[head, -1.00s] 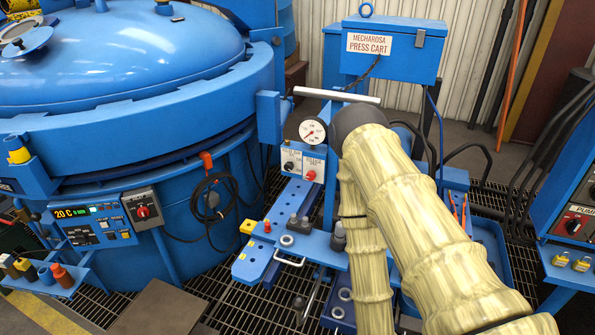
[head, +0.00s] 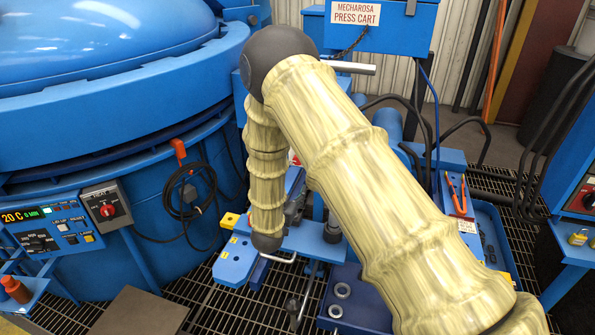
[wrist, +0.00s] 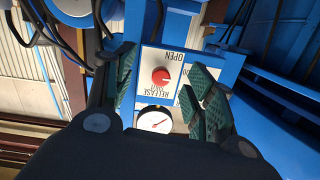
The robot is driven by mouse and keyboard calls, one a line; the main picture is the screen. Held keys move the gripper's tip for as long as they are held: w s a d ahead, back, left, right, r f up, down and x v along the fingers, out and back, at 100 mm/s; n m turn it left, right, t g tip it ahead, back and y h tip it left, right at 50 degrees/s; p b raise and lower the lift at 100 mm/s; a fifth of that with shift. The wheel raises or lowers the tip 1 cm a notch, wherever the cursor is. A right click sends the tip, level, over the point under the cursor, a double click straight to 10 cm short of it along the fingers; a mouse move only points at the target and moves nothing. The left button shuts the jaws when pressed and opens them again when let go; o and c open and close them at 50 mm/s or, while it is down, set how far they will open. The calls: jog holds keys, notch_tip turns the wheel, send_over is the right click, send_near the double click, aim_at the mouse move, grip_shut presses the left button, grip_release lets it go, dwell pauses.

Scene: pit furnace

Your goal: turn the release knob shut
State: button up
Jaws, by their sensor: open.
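The release knob (wrist: 160,77) is a round red knob on a white plate (wrist: 150,61) lettered RELEASE, OPEN and SHUT. The plate appears upside down in the wrist view. The knob lies between the fingers of my gripper (wrist: 166,88) in that picture. The fingers are spread apart, with green ribbed pads, and nothing is held. How far the fingertips are from the knob is hard to tell. I cannot read which way the knob points. In the head view my arm hides the knob and gripper.
A white-faced gauge (wrist: 154,120) sits beside the release plate. A second pale plate (wrist: 186,98) is partly hidden behind the right finger. In the head view, the blue press cart (head: 318,240) stands beside the large blue furnace (head: 95,110). A coiled black cable (head: 190,192) hangs on the furnace wall.

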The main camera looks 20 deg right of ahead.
jog(key=shift+m+t+h, duration=0.3)
jog(key=shift+m+h, duration=0.5)
jog(key=shift+h, duration=0.1)
jog(key=w+d+r, duration=0.1)
jog(key=w+d, duration=0.1)
jog(key=w, duration=0.1)
jog(key=w+d+r, duration=0.1)
jog(key=w, duration=0.3)
jog(key=w+d+r, duration=0.1)
jog(key=w+d, duration=0.1)
jog(key=w, duration=0.2)
jog(key=shift+w+d+r, duration=0.1)
jog(key=shift+d+r, duration=0.25)
jog(key=c, duration=1.1)
